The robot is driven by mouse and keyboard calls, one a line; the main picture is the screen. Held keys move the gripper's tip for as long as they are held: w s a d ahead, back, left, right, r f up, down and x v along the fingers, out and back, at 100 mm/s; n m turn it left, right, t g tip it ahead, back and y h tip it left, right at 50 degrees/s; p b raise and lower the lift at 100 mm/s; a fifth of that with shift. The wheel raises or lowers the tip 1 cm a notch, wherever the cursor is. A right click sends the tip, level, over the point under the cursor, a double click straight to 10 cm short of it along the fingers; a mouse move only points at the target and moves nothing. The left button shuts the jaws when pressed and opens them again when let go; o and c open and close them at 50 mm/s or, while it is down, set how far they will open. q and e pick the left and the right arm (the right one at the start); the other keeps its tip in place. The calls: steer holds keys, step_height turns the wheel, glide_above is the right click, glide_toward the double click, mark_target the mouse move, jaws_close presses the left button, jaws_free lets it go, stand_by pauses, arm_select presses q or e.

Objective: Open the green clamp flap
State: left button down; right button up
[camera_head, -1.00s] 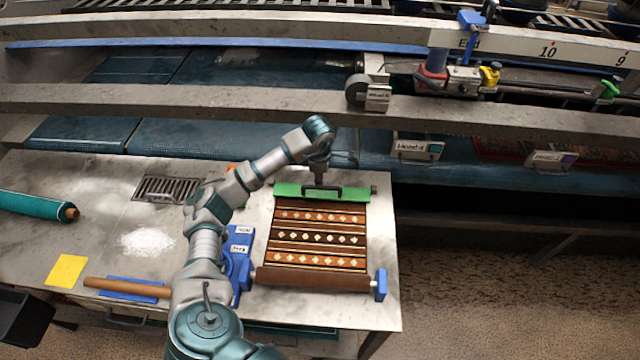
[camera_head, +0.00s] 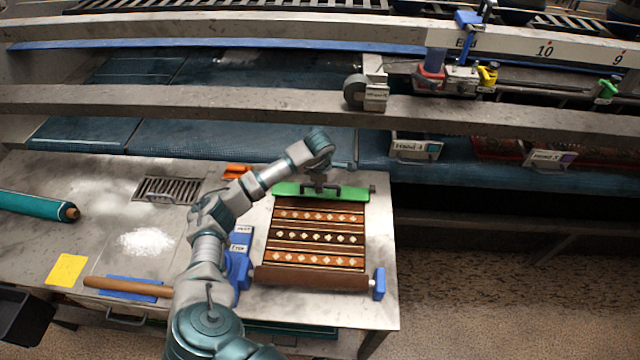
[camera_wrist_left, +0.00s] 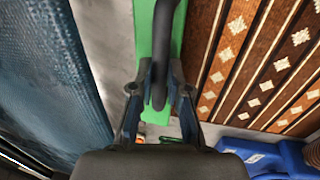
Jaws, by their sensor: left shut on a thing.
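The green clamp flap (camera_head: 354,193) lies across the far edge of the brown patterned rug (camera_head: 316,239) on the metal table. It bears a dark handle (camera_wrist_left: 161,72) in its middle. My left gripper (camera_head: 320,187) comes down on the handle from above, and in the wrist view the left gripper (camera_wrist_left: 158,90) has its two fingers around the handle, shut on it. The flap looks flat and down in the head view. In the wrist view the green flap (camera_wrist_left: 146,25) runs under the handle beside the rug. My right gripper is in neither view.
Blue labelled blocks (camera_head: 238,255) stand left of the rug. A brown roller (camera_head: 312,278) lies at its near edge. A drain grate (camera_head: 168,189), a wooden rod (camera_head: 128,287) and a yellow sheet (camera_head: 66,270) lie further left. A grey beam (camera_head: 250,102) crosses behind the table.

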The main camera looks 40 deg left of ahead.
arm_select(q)
steer(key=shift+w+d+r, duration=0.15)
steer(key=shift+d+r, duration=0.05)
steer(key=shift+d, duration=0.1)
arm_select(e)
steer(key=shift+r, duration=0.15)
